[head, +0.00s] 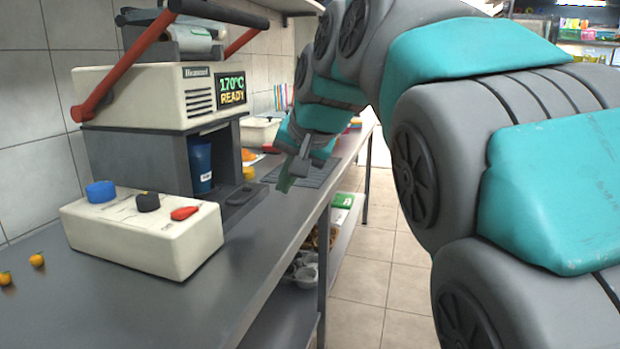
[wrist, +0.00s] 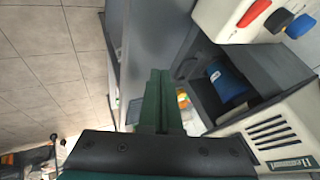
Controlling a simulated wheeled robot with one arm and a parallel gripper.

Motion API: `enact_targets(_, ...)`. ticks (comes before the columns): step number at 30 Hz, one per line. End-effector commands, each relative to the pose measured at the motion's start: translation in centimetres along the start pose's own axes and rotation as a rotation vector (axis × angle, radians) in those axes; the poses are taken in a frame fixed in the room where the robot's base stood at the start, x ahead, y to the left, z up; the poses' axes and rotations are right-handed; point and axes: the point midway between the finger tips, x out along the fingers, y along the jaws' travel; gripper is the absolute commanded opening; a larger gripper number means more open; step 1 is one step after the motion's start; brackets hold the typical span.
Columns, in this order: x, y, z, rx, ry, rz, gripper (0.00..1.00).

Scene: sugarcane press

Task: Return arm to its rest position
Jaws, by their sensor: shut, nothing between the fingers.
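My gripper (head: 288,182) is at the end of my teal and grey arm, in front of the press and over the counter's front edge in the head view. In the wrist view its green fingers (wrist: 160,100) are together with nothing between them. The press (head: 160,105) stands on the counter to the left of my gripper, with a display reading 170°C READY. A blue cup (head: 200,165) stands inside the press bay, apart from my gripper. The cup also shows in the wrist view (wrist: 228,84).
A cream control box (head: 140,235) with blue, black and red controls sits on the counter (head: 190,310) in front of the press. Small orange fruits (head: 36,260) lie at the left. A lower shelf (head: 345,225) holds items. The tiled floor (head: 370,270) is open beside the counter.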

Motion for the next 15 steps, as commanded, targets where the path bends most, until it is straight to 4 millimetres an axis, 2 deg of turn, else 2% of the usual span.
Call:
enact_targets(8, 0.7, 3.5, 1.7, 0.009, -0.036, 0.052, 0.00)
enact_targets(15, 1.2, 7.9, 4.5, 0.014, -0.086, 0.116, 0.00)
